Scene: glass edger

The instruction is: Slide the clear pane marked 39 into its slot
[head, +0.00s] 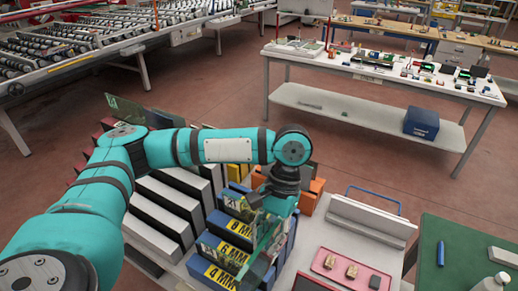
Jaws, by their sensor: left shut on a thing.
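My left gripper (279,206) points down over the rack at the lower middle of the head view. It is shut on a clear, green-tinted pane (262,243), which hangs upright below the fingers. The pane overlaps the right ends of the blue rack blocks (214,250) with yellow labels reading 8 MM, 6 MM and 4 MM. I cannot read a 39 on the pane, and I cannot tell whether its lower edge is inside a slot or in front of it. My right gripper is not in view.
White and black slotted rows (160,215) lie left of the blue blocks. Another greenish pane (125,111) stands behind my arm. Orange blocks (309,190) are just behind the gripper. A pink tray (350,268) with small parts and a green mat (470,250) lie to the right.

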